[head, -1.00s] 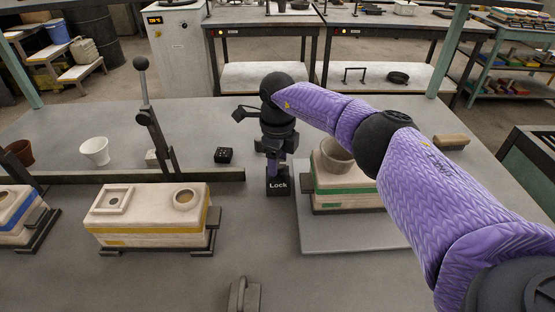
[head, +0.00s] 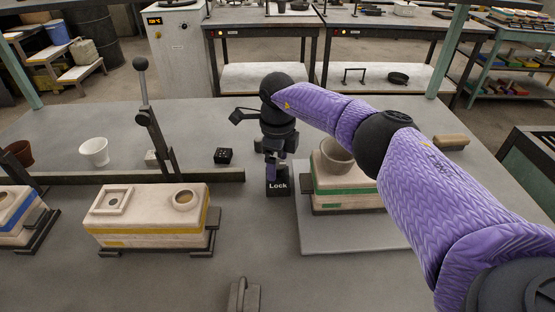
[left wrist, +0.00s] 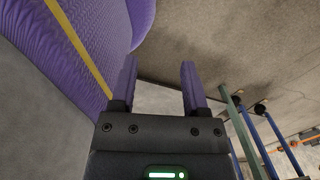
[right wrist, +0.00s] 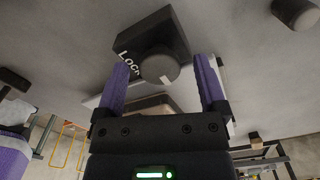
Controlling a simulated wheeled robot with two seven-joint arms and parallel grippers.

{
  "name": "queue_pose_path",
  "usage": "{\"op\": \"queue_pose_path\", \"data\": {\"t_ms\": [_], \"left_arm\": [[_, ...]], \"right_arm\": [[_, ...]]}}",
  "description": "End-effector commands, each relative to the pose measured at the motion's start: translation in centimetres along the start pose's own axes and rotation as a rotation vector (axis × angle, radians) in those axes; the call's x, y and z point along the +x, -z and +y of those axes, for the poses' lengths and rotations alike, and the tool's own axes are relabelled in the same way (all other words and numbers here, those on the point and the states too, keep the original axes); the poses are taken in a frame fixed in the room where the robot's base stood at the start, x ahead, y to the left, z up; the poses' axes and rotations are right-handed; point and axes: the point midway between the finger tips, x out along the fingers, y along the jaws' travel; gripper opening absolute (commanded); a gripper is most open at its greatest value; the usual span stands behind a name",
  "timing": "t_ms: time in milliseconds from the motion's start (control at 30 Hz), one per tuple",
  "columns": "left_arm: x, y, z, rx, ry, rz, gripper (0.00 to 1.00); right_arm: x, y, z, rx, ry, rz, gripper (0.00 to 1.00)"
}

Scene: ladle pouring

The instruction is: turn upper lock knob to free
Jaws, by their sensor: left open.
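The black lock block (head: 278,187) with white "Lock" lettering stands on the table at centre. It also shows in the right wrist view (right wrist: 150,38), with its round dark grey knob (right wrist: 158,66) facing my right gripper. A white mark sits near the knob's lower edge in that view. My left gripper (left wrist: 159,68) is open and empty, away from the table objects.
A green-striped mould box (head: 345,180) with a grey cup (head: 336,154) stands right of the block. A yellow-striped mould box (head: 150,216) is to the left, with an upright lever (head: 146,95) behind it. A small black cube (head: 223,155) lies near my right gripper.

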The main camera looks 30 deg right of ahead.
Motion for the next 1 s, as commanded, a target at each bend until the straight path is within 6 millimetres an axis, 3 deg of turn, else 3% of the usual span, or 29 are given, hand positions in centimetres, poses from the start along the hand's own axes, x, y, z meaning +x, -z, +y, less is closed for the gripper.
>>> {"op": "queue_pose_path", "data": {"t_ms": [267,500,633,1000], "left_arm": [[-0.4,0.0,0.0,0.001,0.000,0.002,0.59],[-2.3,0.6,0.1,0.000,-0.003,0.020,0.59],[-2.8,1.1,0.5,0.000,-0.008,0.031,0.59],[-2.8,2.1,1.1,-0.005,-0.018,0.052,0.59]], "right_arm": [[-1.0,0.0,0.0,0.001,0.001,-0.002,0.90],[-7.2,0.0,-0.1,0.001,0.003,-0.004,0.90],[-9.3,0.0,0.0,0.001,0.002,-0.003,0.90],[-9.9,0.0,0.0,0.001,-0.001,0.000,0.90]]}}
